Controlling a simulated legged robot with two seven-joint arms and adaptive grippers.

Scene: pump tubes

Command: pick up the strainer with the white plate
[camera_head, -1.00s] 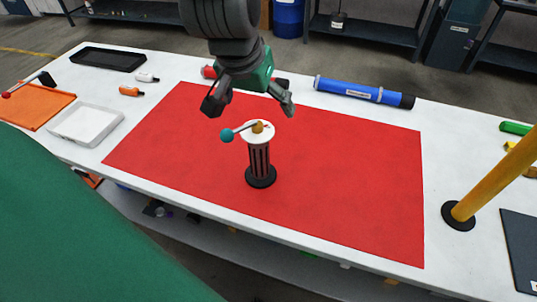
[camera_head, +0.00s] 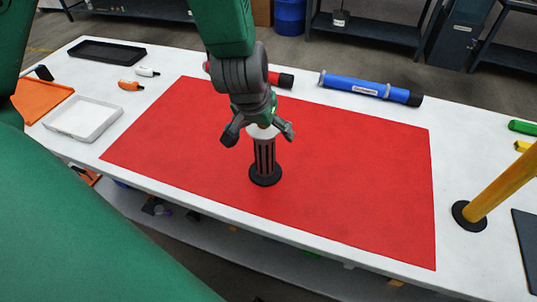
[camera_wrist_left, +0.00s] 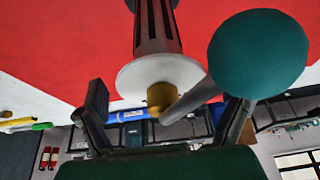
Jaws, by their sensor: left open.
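The strainer (camera_head: 264,158) stands upright on the red mat (camera_head: 350,175), with a dark slotted body and a round black base. Its white plate (camera_head: 262,131) is on top and is partly hidden by my left gripper (camera_head: 260,135) in the head view. In the left wrist view, the white plate (camera_wrist_left: 140,79) carries a brass knob (camera_wrist_left: 160,97) and a grey lever with a teal ball (camera_wrist_left: 258,54). My left gripper (camera_wrist_left: 165,115) is open, its fingers spread to either side of the strainer's top. I cannot tell whether they touch it. My right gripper is out of view.
A blue tube (camera_head: 368,88) and a partly hidden red tube (camera_head: 280,79) lie behind the mat. A yellow post (camera_head: 505,178) stands at the right. A white tray (camera_head: 85,119), an orange tray (camera_head: 40,99) and a black tray (camera_head: 107,50) lie at the left. The mat around the strainer is clear.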

